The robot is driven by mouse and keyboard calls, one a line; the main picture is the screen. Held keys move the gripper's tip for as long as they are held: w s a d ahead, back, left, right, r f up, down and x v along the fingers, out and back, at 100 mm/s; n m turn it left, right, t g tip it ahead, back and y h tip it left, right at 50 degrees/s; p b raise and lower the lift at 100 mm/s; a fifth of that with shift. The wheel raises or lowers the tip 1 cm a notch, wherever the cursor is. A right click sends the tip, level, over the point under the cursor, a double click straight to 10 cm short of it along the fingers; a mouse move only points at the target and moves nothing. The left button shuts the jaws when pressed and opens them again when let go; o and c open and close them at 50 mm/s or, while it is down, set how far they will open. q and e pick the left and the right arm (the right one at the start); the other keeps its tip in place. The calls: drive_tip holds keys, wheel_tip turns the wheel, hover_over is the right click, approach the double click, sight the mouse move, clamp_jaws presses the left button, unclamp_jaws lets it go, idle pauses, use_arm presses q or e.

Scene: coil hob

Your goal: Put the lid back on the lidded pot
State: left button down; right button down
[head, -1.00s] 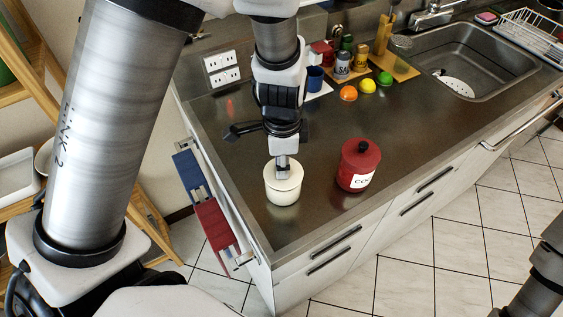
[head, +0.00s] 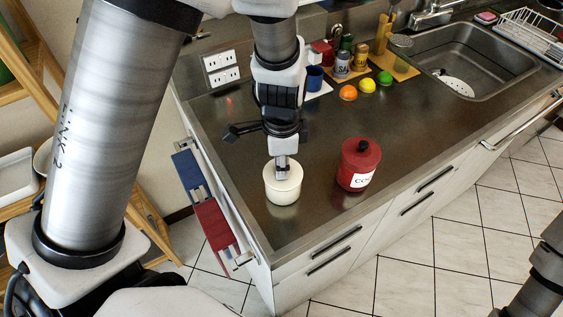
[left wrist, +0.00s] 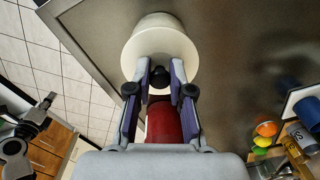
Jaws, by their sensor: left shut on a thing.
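The cream-white lidded pot (head: 283,190) stands near the left front of the steel counter. My left gripper (head: 282,172) points down at its top. In the left wrist view, my left fingertips (left wrist: 161,74) are shut on a small dark knob (left wrist: 158,79) at the pale lid (left wrist: 160,50). The lid lies over the mouth of the pot (left wrist: 152,22); I cannot tell whether a small gap is left between them. My right arm shows small in the left wrist view, and its finger state is unclear.
A red canister (head: 359,170) with a black knob stands to the right of the pot. An orange (head: 348,93), a yellow fruit, a green fruit and spice jars are farther back. The sink (head: 470,62) is at the right. Towels (head: 213,226) hang at the counter's left end.

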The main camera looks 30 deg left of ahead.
idle(0.3)
use_arm(q)
drive_tip(key=shift+c, duration=2.4)
unclamp_jaws()
drive_tip(key=shift+r+p, duration=2.9)
drive_tip(key=shift+r, duration=0.55)
clamp_jaws()
